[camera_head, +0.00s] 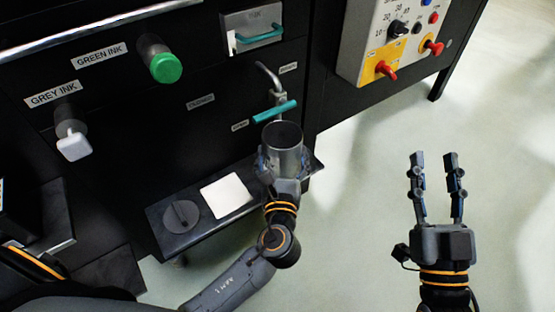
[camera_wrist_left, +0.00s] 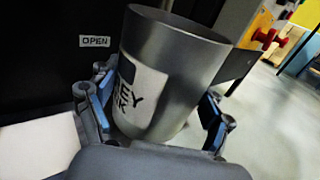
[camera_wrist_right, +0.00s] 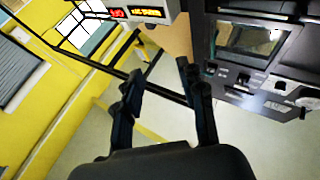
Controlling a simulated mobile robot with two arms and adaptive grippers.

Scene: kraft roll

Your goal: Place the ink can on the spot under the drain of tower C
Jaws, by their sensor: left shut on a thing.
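The ink can (camera_head: 284,151) is a grey metal cup, open at the top, with a white label reading "GREY INK" in part in the left wrist view (camera_wrist_left: 150,92). My left gripper (camera_head: 282,170) is shut around the can. The can is roughly upright in the head view, just below the drain pipe (camera_head: 268,76) with its teal valve handle (camera_head: 275,111). It is over the right part of a dark shelf (camera_head: 165,232); I cannot tell whether it touches the shelf. The spot beneath is hidden. My right gripper (camera_head: 436,164) is open and empty over the floor.
A white square pad (camera_head: 227,195) and a grey disc (camera_head: 181,215) lie on the shelf left of the can. Green (camera_head: 166,68) and white (camera_head: 74,147) knobs stick out from the black front. A control panel (camera_head: 396,38) hangs at the upper right. The floor at right is clear.

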